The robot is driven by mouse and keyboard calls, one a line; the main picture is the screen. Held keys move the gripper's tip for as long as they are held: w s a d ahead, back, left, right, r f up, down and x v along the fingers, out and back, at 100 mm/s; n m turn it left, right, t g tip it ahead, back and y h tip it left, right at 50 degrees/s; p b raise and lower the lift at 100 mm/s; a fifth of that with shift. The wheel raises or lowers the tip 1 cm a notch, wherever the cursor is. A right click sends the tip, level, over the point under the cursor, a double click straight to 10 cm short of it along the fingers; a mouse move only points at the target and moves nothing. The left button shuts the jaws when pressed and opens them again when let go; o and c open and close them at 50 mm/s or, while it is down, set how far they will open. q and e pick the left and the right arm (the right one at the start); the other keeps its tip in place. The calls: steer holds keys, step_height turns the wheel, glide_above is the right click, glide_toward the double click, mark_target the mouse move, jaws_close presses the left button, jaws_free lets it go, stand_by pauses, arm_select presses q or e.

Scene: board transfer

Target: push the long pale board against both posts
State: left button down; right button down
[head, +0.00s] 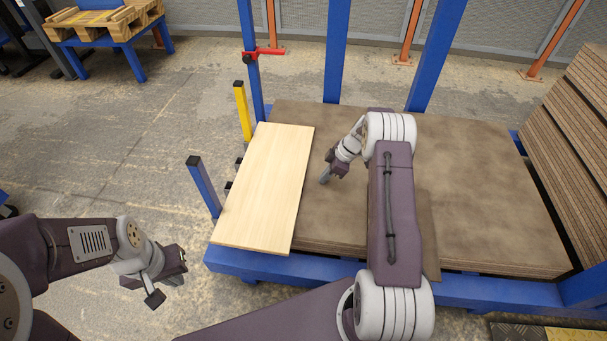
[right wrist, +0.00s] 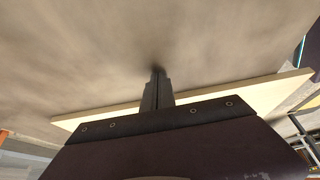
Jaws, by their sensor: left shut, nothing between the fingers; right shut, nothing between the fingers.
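The long pale board (head: 266,190) lies flat on a brown board stack (head: 470,190), along its left side. Its left long edge is close to the yellow post (head: 242,112) and the blue post with a black cap (head: 204,188); I cannot tell whether it touches either. My right gripper (head: 324,179) is shut and empty, just right of the board's right long edge, low over the stack. In the right wrist view its fingers (right wrist: 157,90) point at the brown surface, with the pale board (right wrist: 275,90) beyond. My left gripper (head: 168,284) is shut and empty, left of the stack over the floor.
The stack rests on a blue frame (head: 300,271) with tall blue uprights (head: 336,50) behind it. A red clamp-like part (head: 264,51) sits on the left upright. A tilted pile of brown boards (head: 575,125) stands at the right.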

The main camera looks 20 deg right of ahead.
mark_target(304, 180)
steer(key=shift+w+a, duration=0.4)
steer(key=shift+a, duration=0.35)
steer(key=shift+w+a, duration=0.4)
steer(key=shift+a, duration=0.35)
steer(key=shift+w+a, duration=0.4)
steer(key=shift+a, duration=0.35)
steer(key=shift+w+a, duration=0.1)
steer(key=shift+a, duration=0.1)
steer(key=shift+a, duration=0.1)
steer(key=shift+s+d, duration=0.3)
steer(key=shift+d, duration=0.2)
steer(key=shift+s+d, duration=0.25)
steer(key=shift+d, duration=0.3)
step_height(304, 180, up, 7)
steer(key=p, duration=0.4)
steer(key=shift+d, duration=0.15)
